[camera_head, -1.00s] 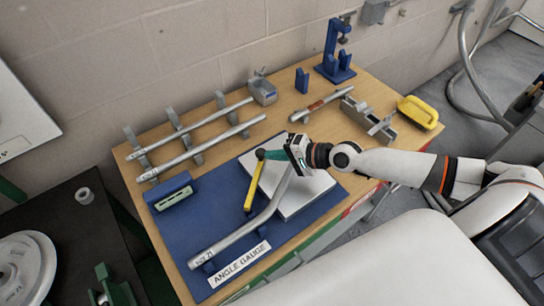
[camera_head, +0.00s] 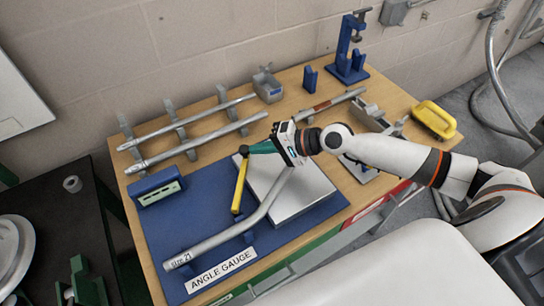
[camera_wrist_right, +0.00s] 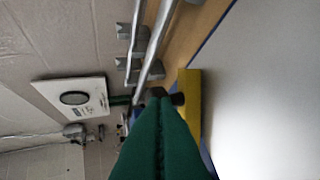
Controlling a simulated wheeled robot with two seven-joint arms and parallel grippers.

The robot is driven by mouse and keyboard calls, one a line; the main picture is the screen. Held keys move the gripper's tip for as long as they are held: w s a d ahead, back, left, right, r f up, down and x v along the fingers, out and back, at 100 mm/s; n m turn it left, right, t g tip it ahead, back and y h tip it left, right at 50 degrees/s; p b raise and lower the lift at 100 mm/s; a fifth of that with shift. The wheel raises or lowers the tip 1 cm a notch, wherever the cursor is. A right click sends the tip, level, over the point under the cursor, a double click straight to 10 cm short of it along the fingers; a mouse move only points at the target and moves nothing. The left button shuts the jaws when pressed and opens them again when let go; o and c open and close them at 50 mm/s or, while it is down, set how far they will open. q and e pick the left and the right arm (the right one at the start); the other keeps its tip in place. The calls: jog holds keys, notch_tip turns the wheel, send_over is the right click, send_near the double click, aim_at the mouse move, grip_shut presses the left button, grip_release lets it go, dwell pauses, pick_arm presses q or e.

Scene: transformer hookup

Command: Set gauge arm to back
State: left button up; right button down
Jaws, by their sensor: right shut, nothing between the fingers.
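The yellow gauge arm (camera_head: 239,188) stands over the blue angle gauge board (camera_head: 180,225), with a dark knob (camera_head: 244,149) at its upper end. It also shows in the wrist view (camera_wrist_right: 190,113), partly behind my fingers. My right gripper (camera_head: 251,149) has green fingers, shut and empty, with their tips at the knob. I cannot tell whether they touch it. In the wrist view the fingers (camera_wrist_right: 158,100) end close to the knob. A bent grey pipe (camera_head: 240,228) lies across the board, beside the arm. My left gripper is not in view.
A pale plate (camera_head: 305,195) lies on the board under my right wrist. Straight pipes (camera_head: 195,147) rest on grey brackets behind. A blue block with a green face (camera_head: 158,190) sits at the board's left. A blue clamp stand (camera_head: 350,65) and yellow handle (camera_head: 434,118) are farther right.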

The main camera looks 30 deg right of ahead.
aim_at(240, 149)
jog(key=w+a+f+n+g+b, duration=0.1)
jog(key=b, duration=0.2)
jog(key=shift+w+a+n+y, duration=0.3)
jog(key=shift+a+y, duration=0.05)
jog(key=shift+y, duration=0.05)
jog(key=shift+w+a+r+n+g+y+b, duration=0.2)
jog(key=shift+w+a+n+g+b, duration=0.15)
jog(key=shift+a+g+b, duration=0.15)
jog(key=shift+w+a+r+n+g+y+b, duration=0.2)
jog(key=shift+a+n+g+b, duration=0.15)
jog(key=shift+a+g, duration=0.15)
jog(key=shift+w+a, duration=0.15)
jog(key=shift+a, duration=0.15)
jog(key=shift+w+a+r+p, duration=0.2)
jog(key=shift+w+a+p, duration=0.1)
jog(key=shift+a+p, duration=0.2)
pick_arm(q)
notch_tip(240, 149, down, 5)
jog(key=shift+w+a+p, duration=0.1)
jog(key=shift+p, duration=0.3)
pick_arm(e)
jog(key=shift+w+a+f, duration=0.1)
jog(key=shift+w+a, duration=0.2)
jog(key=shift+a, duration=0.6)
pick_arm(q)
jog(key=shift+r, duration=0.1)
